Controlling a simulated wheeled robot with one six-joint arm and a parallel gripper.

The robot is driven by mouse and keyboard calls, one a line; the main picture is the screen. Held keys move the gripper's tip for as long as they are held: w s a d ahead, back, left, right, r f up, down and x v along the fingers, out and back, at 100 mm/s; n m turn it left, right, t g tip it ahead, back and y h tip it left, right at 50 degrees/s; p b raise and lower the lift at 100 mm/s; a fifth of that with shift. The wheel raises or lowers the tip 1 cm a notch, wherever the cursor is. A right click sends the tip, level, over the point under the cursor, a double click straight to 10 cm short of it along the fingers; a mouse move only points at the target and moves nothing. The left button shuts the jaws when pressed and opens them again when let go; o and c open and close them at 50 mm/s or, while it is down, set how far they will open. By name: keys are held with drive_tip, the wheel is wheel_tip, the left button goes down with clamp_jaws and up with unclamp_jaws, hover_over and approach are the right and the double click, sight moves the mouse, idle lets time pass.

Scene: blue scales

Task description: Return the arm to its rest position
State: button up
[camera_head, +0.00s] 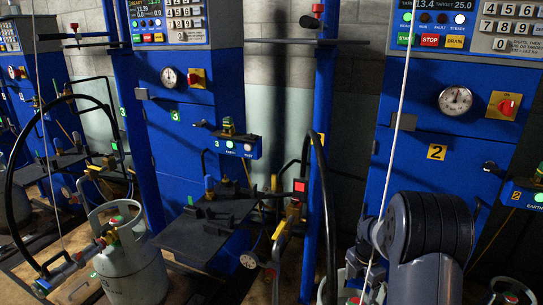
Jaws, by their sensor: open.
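Part of my own arm (425,270), a grey link with a dark ribbed joint, rises from the bottom edge at the right. It stands in front of the blue scale cabinet marked 2 (437,152) and hides part of its lower front. I cannot make out my gripper's fingers in this view. Nothing held by the gripper can be seen.
Blue scale cabinet 3 (187,150) stands left of centre with a dark platform (205,225). A grey gas cylinder (133,265) stands at lower left. Black hoses, a blue post (322,100) and a pale hanging line near my arm crowd the space.

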sight(356, 303)
wheel_tip(356, 303, down, 9)
drive_tip(key=shift+r+b, duration=0.2)
drive_tip(key=shift+b, duration=0.8)
drive_tip(key=shift+r+m, duration=0.25)
drive_tip(key=shift+m, duration=0.55)
drive_tip(key=m, duration=0.4)
drive_tip(key=shift+w, duration=0.1)
drive_tip(key=m, duration=0.6)
drive_tip(key=shift+w, duration=0.1)
drive_tip(key=m+b, duration=0.1)
drive_tip(key=m, duration=0.5)
drive_tip(key=shift+w+d+m, duration=0.1)
drive_tip(key=shift+d+m, duration=0.05)
drive_tip(key=shift+m, duration=0.15)
drive_tip(key=m+b, duration=0.1)
drive_tip(key=m, duration=0.5)
drive_tip(key=shift+d+b, duration=0.1)
drive_tip(key=shift+b, duration=0.25)
